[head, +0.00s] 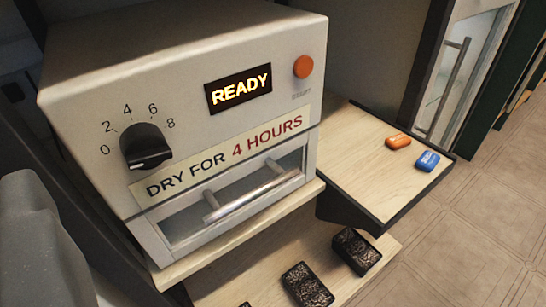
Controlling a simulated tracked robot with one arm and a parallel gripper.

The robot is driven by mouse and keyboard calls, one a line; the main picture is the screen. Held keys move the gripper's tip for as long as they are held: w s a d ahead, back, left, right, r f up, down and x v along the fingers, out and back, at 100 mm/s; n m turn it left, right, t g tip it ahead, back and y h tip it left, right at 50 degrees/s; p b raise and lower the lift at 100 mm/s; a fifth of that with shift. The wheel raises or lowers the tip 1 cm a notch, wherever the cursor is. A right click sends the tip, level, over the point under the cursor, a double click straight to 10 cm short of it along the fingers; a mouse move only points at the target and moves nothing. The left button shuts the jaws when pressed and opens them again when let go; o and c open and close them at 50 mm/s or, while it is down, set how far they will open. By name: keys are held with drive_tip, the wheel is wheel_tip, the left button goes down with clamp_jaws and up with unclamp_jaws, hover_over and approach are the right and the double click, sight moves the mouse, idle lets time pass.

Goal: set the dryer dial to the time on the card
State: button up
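The dryer (185,60) is a cream box with a black dial (146,147) on the left of its front. The numbers 0, 2, 4, 6 and 8 arc over the dial. A pale mark shows near the knob's lower edge; I cannot tell that it lines up with any number. The card (218,154) below reads "DRY FOR 4 HOURS". The display (238,89) reads "READY". An orange round button (303,67) is at the upper right. No gripper fingertips show; a grey rounded shape fills the lower left edge.
A glazed drawer with a metal handle (252,194) is under the card. An orange block (398,142) and a blue block (427,161) lie on the wooden shelf (365,170) at right. Black textured blocks (307,286) lie on a lower shelf. Tiled floor is open at lower right.

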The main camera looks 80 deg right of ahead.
drive_tip(key=g+h, duration=0.1)
drive_tip(key=h, duration=0.1)
approach(151, 162)
drive_tip(key=v, duration=0.4)
drive_tip(key=b+x, duration=0.4)
drive_tip(key=x, duration=0.9)
drive_tip(key=shift+w+d, duration=0.15)
drive_tip(key=shift+d, duration=0.15)
